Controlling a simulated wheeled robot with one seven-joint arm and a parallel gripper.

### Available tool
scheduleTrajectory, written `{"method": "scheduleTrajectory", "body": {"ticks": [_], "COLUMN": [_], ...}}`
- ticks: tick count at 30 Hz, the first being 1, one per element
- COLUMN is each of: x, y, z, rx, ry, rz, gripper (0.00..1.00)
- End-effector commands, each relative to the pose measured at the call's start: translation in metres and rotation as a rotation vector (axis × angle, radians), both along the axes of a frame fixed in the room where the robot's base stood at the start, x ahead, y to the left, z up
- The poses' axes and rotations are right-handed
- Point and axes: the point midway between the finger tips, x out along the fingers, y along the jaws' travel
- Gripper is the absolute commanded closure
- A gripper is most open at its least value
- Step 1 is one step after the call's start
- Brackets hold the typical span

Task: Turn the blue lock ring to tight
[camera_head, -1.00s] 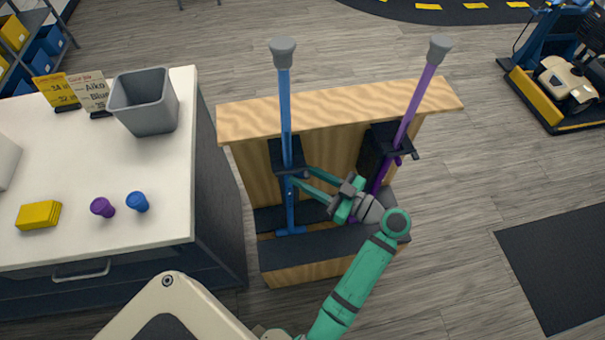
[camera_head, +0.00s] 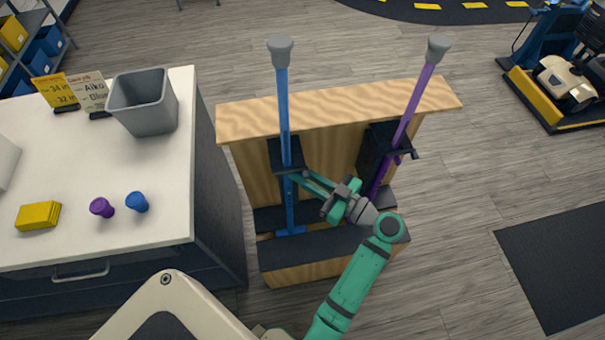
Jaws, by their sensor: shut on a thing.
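A blue pole (camera_head: 284,115) with a grey cap stands upright in the left dark clamp (camera_head: 286,155) of a wooden stand. The blue lock ring is at the pole just below this clamp; it is small and mostly hidden by my fingers, so its setting cannot be read. My gripper (camera_head: 298,179), with long green fingers, reaches in from the right and is shut on the ring at the pole. A purple pole (camera_head: 412,106) leans to the right in the right clamp (camera_head: 388,145).
The wooden stand (camera_head: 340,111) has a dark lower shelf.

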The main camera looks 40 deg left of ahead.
Motion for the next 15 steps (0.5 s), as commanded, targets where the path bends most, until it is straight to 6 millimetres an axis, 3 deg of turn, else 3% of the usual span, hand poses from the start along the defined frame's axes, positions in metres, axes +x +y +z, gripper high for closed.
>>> {"method": "scheduleTrajectory", "body": {"ticks": [14,15], "x": [-0.0067,-0.0068], "y": [0.0050,0.0051], "z": [0.0000,0.0001], "rx": [-0.002,-0.002], "ry": [0.001,0.001], "rz": [-0.056,-0.056], "gripper": [1.00,0.85]}}
